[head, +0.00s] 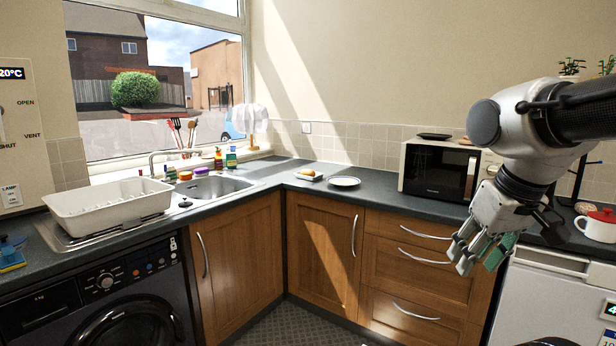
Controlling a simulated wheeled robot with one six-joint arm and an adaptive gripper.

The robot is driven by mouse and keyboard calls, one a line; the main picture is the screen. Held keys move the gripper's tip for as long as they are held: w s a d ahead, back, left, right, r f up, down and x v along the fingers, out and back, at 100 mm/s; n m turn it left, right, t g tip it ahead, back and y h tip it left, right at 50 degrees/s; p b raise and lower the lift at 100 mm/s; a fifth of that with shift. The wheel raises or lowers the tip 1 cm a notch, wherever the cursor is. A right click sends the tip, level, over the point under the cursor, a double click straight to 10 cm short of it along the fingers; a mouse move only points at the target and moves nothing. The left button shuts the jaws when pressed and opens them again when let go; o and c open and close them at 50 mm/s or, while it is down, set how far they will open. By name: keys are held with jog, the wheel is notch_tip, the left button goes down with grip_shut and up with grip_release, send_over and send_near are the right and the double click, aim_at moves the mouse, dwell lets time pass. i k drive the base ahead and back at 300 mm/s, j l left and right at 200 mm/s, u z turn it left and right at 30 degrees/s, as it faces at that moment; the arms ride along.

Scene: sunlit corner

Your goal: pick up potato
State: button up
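A small yellowish-tan rounded thing (308,172), which looks like the potato, lies on the corner counter left of a white plate. It is small in view, and I cannot make out clearly what it rests on. My gripper (478,258) hangs at the right, in front of the drawers and below the counter edge, well apart from the potato. Its fingers point down and look spread. A green patch shows at the right finger; I cannot tell whether it is part of the gripper.
The white plate (343,181) lies on the dark counter (385,190). A microwave (438,171) stands to the right, and a red-lidded white pot (598,225) is at far right. The sink (212,186) and white dish rack (108,205) are left. Counter around the plate is mostly clear.

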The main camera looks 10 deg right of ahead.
aim_at(308, 172)
jog(key=i+j, duration=0.1)
jog(key=i, duration=1)
jog(key=i+j, duration=0.1)
jog(key=i, duration=1)
jog(key=i+j, duration=0.1)
jog(key=i, duration=1)
